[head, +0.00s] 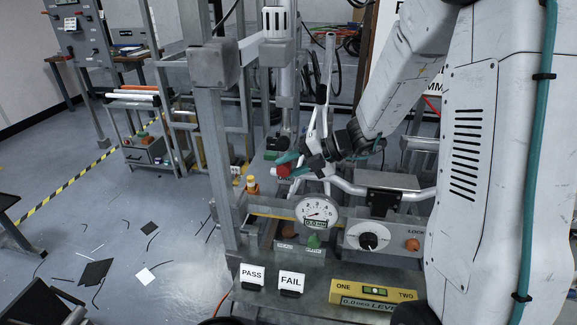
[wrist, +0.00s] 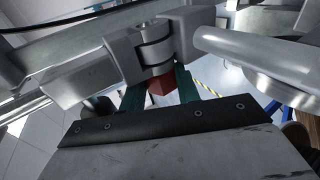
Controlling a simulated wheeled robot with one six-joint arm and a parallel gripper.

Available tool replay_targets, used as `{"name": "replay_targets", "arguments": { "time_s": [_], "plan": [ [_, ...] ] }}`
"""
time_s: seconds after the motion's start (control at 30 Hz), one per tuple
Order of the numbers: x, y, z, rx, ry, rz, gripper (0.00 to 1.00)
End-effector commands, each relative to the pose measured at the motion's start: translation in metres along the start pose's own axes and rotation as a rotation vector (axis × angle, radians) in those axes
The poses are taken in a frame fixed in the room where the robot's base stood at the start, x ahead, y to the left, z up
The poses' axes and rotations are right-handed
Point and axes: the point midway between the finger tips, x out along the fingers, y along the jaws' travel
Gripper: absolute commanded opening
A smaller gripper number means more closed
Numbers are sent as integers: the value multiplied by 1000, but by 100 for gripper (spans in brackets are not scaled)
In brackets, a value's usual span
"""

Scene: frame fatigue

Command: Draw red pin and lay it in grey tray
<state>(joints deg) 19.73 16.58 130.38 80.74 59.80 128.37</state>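The red pin (head: 283,170) shows as a red head at the bike frame's joint, left of my wrist. My gripper (head: 291,165) is there, with its teal fingers around the red head. In the wrist view the red pin (wrist: 160,86) lies between the two teal fingers, just under a metal clamp joint (wrist: 153,45). The fingers appear close to its sides, but I cannot tell whether they press on it. The pin's shaft is hidden. I cannot pick out the grey tray with certainty.
A dial gauge (head: 318,212) and a knob panel (head: 368,237) stand below the gripper. PASS (head: 252,275) and FAIL (head: 291,281) signs and a yellow level (head: 372,293) are at the front. A grey upright post (head: 213,150) stands left. Silver tubes crowd the gripper.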

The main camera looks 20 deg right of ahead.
Motion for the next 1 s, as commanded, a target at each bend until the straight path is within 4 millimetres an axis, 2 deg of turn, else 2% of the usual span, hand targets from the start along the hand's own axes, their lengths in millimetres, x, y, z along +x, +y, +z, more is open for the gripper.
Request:
{"name": "replay_targets", "arguments": {
  "time_s": [0.03, 0.1, 0.27, 1.0],
  "plan": [
    [0, 0, 0, 0, 0, 0, 24],
    [0, 0, 0, -1, 1, 0, 5],
    [1, 1, -2, -1, 2, 0, 5],
    [4, 2, -32, -2, 3, 0, 5]
  ]
}}
